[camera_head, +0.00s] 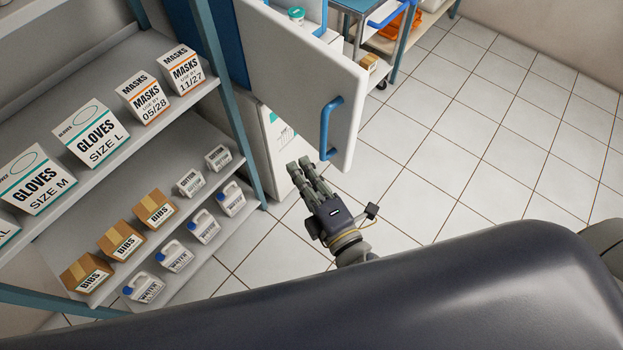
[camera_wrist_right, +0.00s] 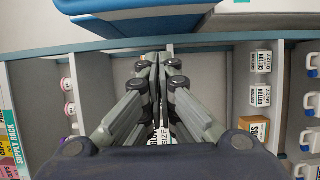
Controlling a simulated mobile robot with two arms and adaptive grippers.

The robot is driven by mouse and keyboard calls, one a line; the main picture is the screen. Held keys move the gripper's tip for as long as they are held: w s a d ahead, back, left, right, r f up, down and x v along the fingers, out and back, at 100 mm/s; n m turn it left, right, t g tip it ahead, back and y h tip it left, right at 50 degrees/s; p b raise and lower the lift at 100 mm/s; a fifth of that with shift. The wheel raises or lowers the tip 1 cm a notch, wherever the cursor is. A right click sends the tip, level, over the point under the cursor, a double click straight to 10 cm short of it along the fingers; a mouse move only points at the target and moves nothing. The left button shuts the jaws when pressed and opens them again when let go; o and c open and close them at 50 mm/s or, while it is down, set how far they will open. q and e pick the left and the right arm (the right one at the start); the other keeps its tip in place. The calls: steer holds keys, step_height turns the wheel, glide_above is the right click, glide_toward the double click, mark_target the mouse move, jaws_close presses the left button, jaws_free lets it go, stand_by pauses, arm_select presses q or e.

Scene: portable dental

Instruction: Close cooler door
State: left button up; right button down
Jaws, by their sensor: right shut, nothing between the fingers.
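The cooler door (camera_head: 295,75) is a pale grey panel with a blue handle (camera_head: 329,128) near its free edge. It stands open, swung out beside the shelving. A shelf with a green-lidded jar (camera_head: 296,14) shows behind its top edge. My right gripper (camera_head: 305,164) is shut and empty, just below and left of the handle in the head view. I cannot tell whether it touches the door. In the right wrist view its fingers (camera_wrist_right: 157,62) meet in front of shelving, with a blue surface (camera_wrist_right: 150,22) beyond. My left gripper is not in view.
A shelving unit (camera_head: 190,100) on the left holds boxes of masks, gloves and bibs, and water jugs. A blue-topped cart (camera_head: 357,6) stands behind the door. The tiled floor (camera_head: 480,130) to the right is clear.

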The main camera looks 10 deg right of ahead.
steer(key=w+d+p, duration=0.1)
steer(key=w, duration=0.1)
steer(key=w+d+p, duration=0.1)
steer(key=d, duration=0.1)
steer(key=shift+w, duration=0.35)
stand_by(0.3)
